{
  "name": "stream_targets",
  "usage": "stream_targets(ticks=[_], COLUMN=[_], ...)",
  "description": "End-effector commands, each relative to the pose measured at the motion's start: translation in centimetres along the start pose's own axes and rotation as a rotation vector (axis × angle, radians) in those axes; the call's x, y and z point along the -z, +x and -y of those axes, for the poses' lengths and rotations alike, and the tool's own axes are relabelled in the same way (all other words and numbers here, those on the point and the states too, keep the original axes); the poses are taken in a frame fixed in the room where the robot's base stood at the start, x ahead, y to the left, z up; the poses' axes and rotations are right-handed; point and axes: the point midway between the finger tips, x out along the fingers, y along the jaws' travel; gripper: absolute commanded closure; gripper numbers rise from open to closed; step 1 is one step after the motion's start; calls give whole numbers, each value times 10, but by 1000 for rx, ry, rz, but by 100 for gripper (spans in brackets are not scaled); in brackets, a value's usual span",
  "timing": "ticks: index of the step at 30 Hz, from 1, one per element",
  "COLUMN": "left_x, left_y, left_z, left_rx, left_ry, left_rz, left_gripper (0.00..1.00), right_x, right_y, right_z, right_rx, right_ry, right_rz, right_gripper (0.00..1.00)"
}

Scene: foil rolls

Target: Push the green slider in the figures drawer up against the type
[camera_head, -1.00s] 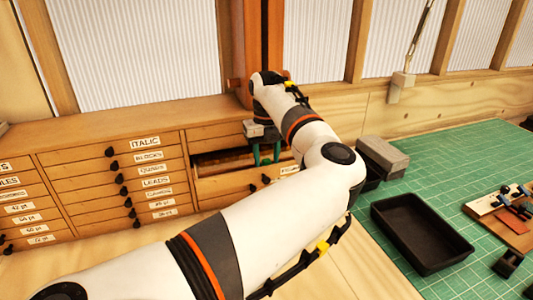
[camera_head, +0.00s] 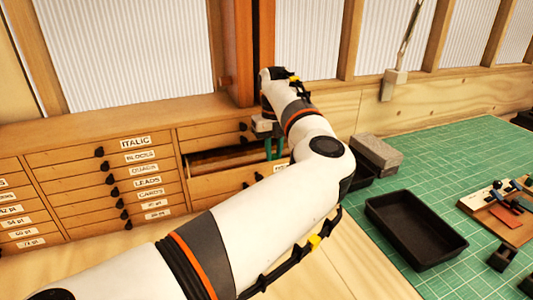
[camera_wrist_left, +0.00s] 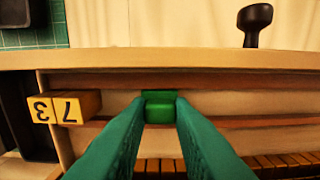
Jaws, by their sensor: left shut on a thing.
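The figures drawer (camera_head: 215,188) stands pulled out of the cabinet in the head view. My left gripper (camera_head: 274,148) reaches down into its right part. In the left wrist view, the green slider (camera_wrist_left: 160,107) sits between the tips of my left gripper (camera_wrist_left: 160,118), which is shut on it. Two wooden type blocks, the 7 (camera_wrist_left: 80,105) and the 3 (camera_wrist_left: 44,108), stand to the left in the same channel, with a bare gap between them and the slider. My fingers hide part of the channel. My right gripper is out of view.
More type (camera_wrist_left: 265,164) lies in a row beyond a wooden divider in the left wrist view. A black drawer knob (camera_wrist_left: 252,20) sticks out in front. On the green mat stand a black tray (camera_head: 415,230) and a grey block (camera_head: 376,154).

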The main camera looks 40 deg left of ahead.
Motion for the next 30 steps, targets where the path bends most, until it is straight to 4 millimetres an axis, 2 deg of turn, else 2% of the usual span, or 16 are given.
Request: stream_targets(ticks=[5, 6, 10, 21, 25, 30], left_x=[0, 0, 0, 0, 0, 1], left_y=[-1, -1, 0, -5, -23, -60], left_z=[0, 0, 0, 0, 0, 0], left_rx=[0, 0, 0, -1, -3, -4], left_ry=[0, 0, 0, 0, 1, 2], left_rz=[-2, -2, -1, -2, -4, -5], left_gripper=[100, 78, 57, 57, 57, 57], right_x=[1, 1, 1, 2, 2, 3], right_y=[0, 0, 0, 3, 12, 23], right_z=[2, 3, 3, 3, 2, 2], right_rx=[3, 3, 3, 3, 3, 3], right_ry=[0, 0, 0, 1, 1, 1], right_rz=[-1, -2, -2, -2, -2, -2], right_gripper=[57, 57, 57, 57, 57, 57])
